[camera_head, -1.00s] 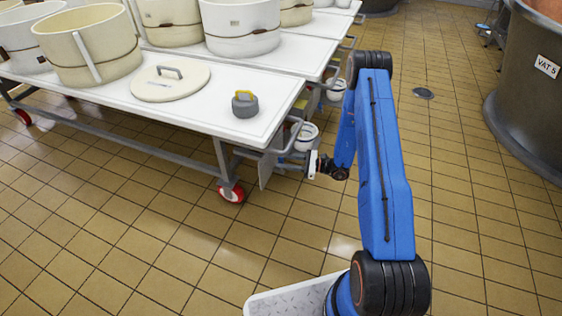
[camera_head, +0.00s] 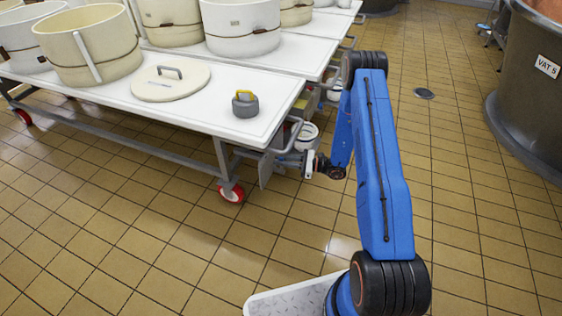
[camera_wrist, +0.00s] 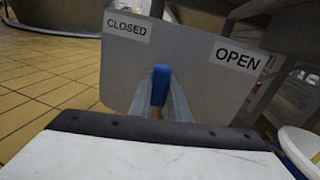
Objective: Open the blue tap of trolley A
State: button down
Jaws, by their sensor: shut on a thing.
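The blue tap (camera_wrist: 160,84) shows in the wrist view, in front of a grey plate (camera_wrist: 205,75) with a CLOSED label (camera_wrist: 127,26) at upper left and an OPEN label (camera_wrist: 235,56) at right. The tap's handle stands nearly upright between the two labels. My gripper (camera_wrist: 168,98) is shut on the handle, with a finger on each side. In the head view my gripper (camera_head: 292,160) reaches under the near end of the white trolley (camera_head: 200,100), by the plate (camera_head: 266,168); the tap itself cannot be made out there.
A white bucket (camera_head: 306,134) hangs close beside my gripper, and its rim shows at the wrist view's right edge (camera_wrist: 303,145). A grey weight (camera_head: 245,104) and a round lid (camera_head: 170,84) lie on the trolley top. Tiled floor is clear in front; VAT 5 (camera_head: 535,90) stands right.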

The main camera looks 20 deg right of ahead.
jog(key=shift+w+d+m, duration=0.6)
jog(key=shift+w+m, duration=0.15)
jog(key=shift+m, duration=0.45)
jog(key=shift+w+d+f+m+t+y, duration=0.2)
jog(key=shift+w+d+m, duration=0.3)
jog(key=shift+m, duration=0.55)
jog(key=shift+w+d+f+m+t+y, duration=0.15)
jog(key=shift+w+d+f+m+t, duration=0.2)
jog(key=shift+w+m, duration=0.55)
jog(key=shift+w+d+f+m+t+y, duration=0.15)
jog(key=shift+w+d+f+m+t, duration=0.2)
jog(key=shift+m, duration=0.9)
jog(key=shift+d+r, duration=0.1)
jog(key=c, duration=1.6)
grip_release()
jog(key=shift+c, duration=0.2)
jog(key=v, duration=1.7)
jog(key=shift+d, duration=0.25)
jog(key=shift+r, duration=0.1)
